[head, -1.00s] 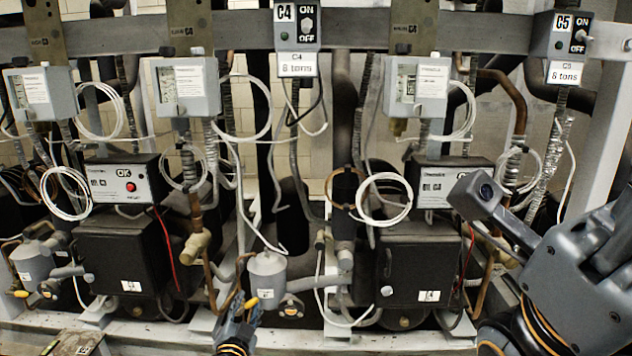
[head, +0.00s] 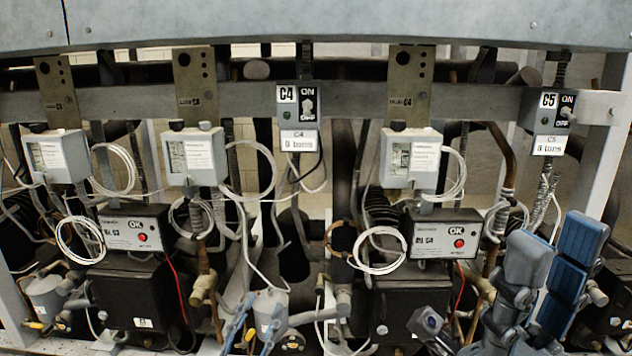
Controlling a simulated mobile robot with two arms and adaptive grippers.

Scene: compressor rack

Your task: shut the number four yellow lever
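A small yellow lever (head: 250,335) shows at the bottom of the head view, by the grey cylinder (head: 270,308) left of the black compressor box under the C4 sign (head: 298,105). My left gripper (head: 253,328) reaches up from the bottom edge. Its bluish fingers are apart, one on each side of the lever in the picture; whether they touch it I cannot tell. My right gripper (head: 547,262) is at the lower right, fingers pointing up and apart, with nothing seen between them. It hides part of the pipes behind it.
Another yellow lever (head: 36,325) is at the far lower left. White coiled tubes (head: 380,250) and grey gauge boxes (head: 411,158) hang in front of the compressors. A C5 switch box (head: 548,112) is at the right. A grey panel (head: 330,22) spans the top.

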